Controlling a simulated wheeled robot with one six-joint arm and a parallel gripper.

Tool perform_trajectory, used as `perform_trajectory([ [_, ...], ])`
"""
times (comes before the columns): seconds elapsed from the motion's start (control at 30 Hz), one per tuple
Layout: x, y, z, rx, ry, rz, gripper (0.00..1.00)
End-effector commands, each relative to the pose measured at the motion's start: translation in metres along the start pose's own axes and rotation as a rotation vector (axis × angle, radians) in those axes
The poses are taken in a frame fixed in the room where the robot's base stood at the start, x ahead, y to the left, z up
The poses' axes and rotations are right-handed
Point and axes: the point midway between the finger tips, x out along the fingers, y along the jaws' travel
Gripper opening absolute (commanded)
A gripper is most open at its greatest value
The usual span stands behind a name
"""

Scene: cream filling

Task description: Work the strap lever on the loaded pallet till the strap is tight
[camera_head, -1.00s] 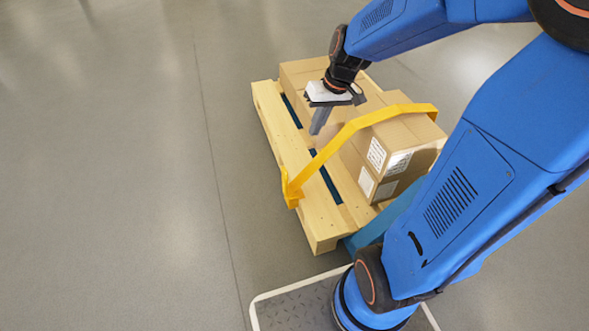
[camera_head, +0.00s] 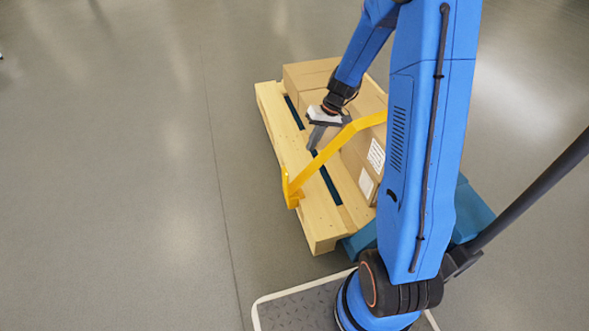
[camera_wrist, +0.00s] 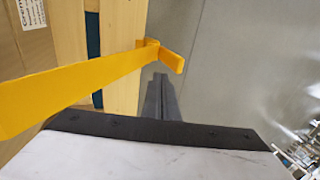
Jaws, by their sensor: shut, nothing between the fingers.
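The wooden pallet (camera_head: 322,228) carries brown cardboard boxes (camera_head: 309,73). A yellow strap (camera_head: 333,148) runs over the boxes and slants down to the pallet's left side. At its lower end is the yellow lever (camera_head: 287,184), which sticks up at the pallet edge. In the wrist view the lever (camera_wrist: 172,60) juts from the strap's end (camera_wrist: 80,85) past the pallet edge. My gripper (camera_head: 311,148) is shut and empty, pointing down just beyond the strap, up and right of the lever. In the wrist view its fingers (camera_wrist: 160,95) show below the lever, apart from it in the picture.
Open grey floor (camera_head: 120,180) lies left of the pallet. My arm covers the right part of the boxes and strap. A blue thing (camera_head: 475,212) shows behind my arm at the pallet's right. White labels (camera_head: 375,156) are on the near box.

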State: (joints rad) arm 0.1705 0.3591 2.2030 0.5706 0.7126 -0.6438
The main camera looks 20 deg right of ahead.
Motion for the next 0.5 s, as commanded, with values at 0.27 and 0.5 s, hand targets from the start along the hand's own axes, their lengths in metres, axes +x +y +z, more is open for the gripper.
perform_trajectory([
  [0.27, 0.025, 0.014, -0.009, 0.014, -0.014, -0.016, 0.00],
  [0.5, 0.027, 0.015, -0.010, 0.015, -0.014, -0.017, 0.00],
])
